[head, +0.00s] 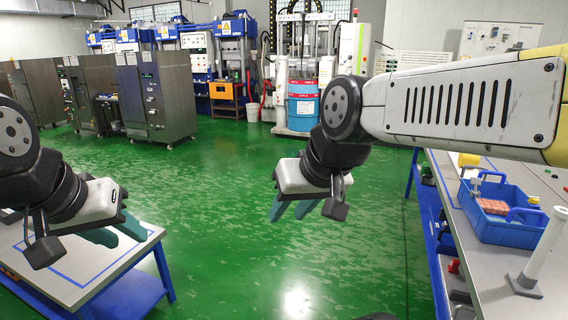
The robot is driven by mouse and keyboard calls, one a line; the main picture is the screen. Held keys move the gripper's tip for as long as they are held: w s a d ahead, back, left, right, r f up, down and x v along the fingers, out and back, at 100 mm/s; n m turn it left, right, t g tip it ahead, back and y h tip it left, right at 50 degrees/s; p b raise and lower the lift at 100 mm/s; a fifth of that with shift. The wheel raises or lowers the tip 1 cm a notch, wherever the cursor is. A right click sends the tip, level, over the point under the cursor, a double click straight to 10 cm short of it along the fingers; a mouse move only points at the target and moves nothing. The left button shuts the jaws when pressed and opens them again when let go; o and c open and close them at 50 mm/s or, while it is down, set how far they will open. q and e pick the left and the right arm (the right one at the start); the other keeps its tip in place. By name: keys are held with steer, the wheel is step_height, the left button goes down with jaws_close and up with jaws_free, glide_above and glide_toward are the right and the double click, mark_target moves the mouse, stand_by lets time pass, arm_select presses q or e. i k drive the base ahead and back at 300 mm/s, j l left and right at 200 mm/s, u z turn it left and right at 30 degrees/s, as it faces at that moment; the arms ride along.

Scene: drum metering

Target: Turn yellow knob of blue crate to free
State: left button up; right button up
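The blue crate (497,232) stands on the grey table at the right, with a reddish block and white pieces in it. A small yellow thing (468,159) shows just behind the crate's far left corner; I cannot tell whether it is a knob or joined to the crate. My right gripper (291,211) hangs over the green floor in mid view, well left of the crate. Its teal fingers are apart with nothing between them. My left gripper (117,233) is over the left table's edge, its teal fingers apart and empty, far from the crate.
A white post on a square foot (538,250) stands on the right table (495,284) in front of the crate. A white table with blue lines (83,268) is at the left. Blue and red drums (303,105) stand at the back. The green floor between the tables is clear.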

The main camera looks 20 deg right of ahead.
mark_target(532, 200)
steer(key=i+l+z, duration=0.25)
steer(key=i+z, duration=0.95)
steer(key=i, duration=0.2)
steer(key=i+l+z, duration=0.25)
steer(key=i+l, duration=0.15)
steer(key=i+l+z, duration=0.3)
steer(key=i, duration=0.2)
